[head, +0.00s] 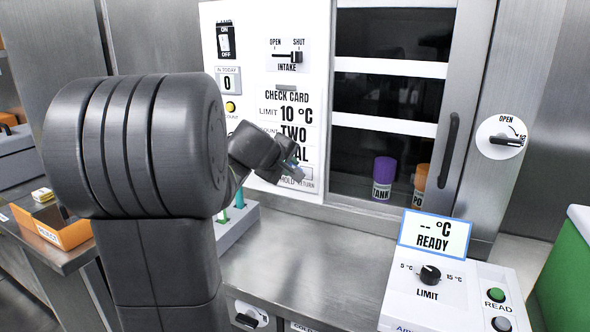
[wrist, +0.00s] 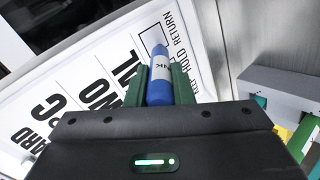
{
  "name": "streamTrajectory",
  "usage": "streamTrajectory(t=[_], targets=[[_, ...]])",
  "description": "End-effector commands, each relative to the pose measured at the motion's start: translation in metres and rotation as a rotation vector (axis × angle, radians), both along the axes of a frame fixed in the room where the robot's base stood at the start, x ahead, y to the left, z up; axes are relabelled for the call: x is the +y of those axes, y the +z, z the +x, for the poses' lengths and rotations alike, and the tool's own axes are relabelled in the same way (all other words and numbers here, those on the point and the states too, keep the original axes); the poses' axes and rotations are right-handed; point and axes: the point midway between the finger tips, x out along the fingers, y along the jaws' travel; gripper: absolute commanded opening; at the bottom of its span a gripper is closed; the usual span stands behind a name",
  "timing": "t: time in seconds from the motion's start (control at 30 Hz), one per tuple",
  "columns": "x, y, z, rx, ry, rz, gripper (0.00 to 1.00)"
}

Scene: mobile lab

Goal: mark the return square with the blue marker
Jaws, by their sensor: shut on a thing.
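My gripper (wrist: 159,82) is shut on the blue marker (wrist: 159,93), which sits between its two green fingers in the wrist view. The marker's tip points away from the gripper at the white check card (wrist: 105,85), close to its HOLD and RETURN end. A thin box outline shows beside those words; I cannot tell whether the tip touches the card. In the head view my gripper (head: 290,171) is at the lower right of the check card (head: 281,130), partly covering the HOLD and RETURN row. Any mark in the return square cannot be made out.
A glass-fronted cabinet with a purple-capped container (head: 384,178) and an orange one (head: 419,187) stands right of the panel. A rack (head: 236,229) with coloured pens is below my gripper. A reader (head: 437,290) showing READY is at lower right. The steel counter between is clear.

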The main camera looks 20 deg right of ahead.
Motion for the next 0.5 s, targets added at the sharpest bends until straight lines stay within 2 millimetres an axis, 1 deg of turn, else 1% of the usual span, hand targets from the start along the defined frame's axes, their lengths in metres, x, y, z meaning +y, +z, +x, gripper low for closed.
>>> streamTrajectory(t=[0.17, 0.4, 0.5], targets=[[-0.005, 0.001, -0.004, -0.001, -0.002, 0.001, 0.0], [-0.017, 0.001, -0.017, -0.001, -0.002, 0.0, 0.0], [-0.017, 0.0, -0.016, 0.0, 0.0, -0.001, 0.0]])
